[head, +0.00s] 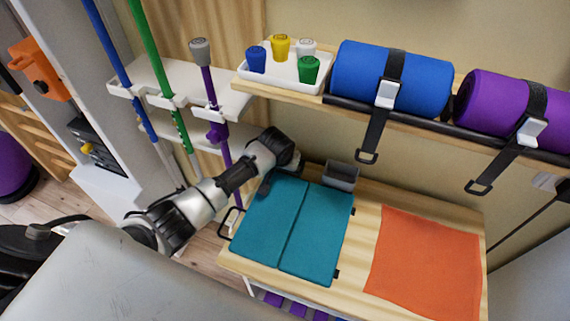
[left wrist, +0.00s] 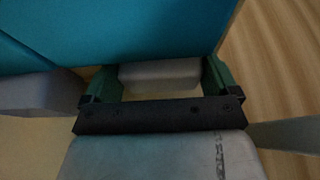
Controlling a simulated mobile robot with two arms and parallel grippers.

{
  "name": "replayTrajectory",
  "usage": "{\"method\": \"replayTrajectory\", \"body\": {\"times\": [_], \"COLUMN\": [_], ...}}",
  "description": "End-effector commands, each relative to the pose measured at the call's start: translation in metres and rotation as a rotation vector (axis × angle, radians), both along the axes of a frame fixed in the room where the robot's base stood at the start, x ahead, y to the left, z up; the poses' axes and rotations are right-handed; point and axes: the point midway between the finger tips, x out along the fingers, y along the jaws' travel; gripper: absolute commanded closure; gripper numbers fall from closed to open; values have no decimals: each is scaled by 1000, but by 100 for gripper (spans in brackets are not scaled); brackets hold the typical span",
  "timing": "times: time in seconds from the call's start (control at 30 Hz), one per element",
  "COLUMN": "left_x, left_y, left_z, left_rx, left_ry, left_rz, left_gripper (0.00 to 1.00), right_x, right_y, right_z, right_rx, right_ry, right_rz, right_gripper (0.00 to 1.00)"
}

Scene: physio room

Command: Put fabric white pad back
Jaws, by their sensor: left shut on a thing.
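My left gripper (head: 266,184) is at the far left corner of a folded teal mat (head: 318,235), low over the wooden tabletop (head: 362,206). In the left wrist view its two fingers (left wrist: 158,80) are shut on a pale block, which I take to be the white pad (left wrist: 160,74). The teal mat (left wrist: 120,30) fills the top of that view, close to the fingers. The pad cannot be made out in the head view, where my wrist and gripper hide that spot. My right gripper is not in view.
A small grey bin (head: 341,177) stands just right of my gripper. An orange cloth (head: 425,262) lies on the right. Above, a shelf holds a white tray (head: 283,66) with coloured caps, plus strapped blue (head: 350,75) and purple (head: 490,105) rolls. Upright poles (head: 165,90) stand left.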

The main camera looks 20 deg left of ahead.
Motion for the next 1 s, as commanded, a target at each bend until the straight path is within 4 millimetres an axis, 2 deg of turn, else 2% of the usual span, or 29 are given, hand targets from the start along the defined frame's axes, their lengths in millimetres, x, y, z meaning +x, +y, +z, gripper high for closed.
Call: {"method": "replayTrajectory", "body": {"times": [0.07, 0.1, 0.17, 0.37, 0.53, 1.0], "left_x": [0, 0, 0, 0, -3, -36], "left_y": [0, 0, 0, 0, 0, -1], "left_z": [-3, -3, -2, -2, 9, 89], "left_rx": [0, 0, 0, 0, -1, -1], "left_ry": [1, 1, 1, 0, -1, -2], "left_rz": [0, 0, 0, 0, -1, 0], "left_gripper": [36, 6, 0, 0, 0, 0], "right_x": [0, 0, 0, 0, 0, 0], "right_y": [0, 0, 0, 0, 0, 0], "right_z": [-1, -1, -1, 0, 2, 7], "right_rx": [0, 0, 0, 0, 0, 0], "right_ry": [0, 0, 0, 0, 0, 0], "right_rz": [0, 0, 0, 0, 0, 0], "right_gripper": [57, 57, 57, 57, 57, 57]}}
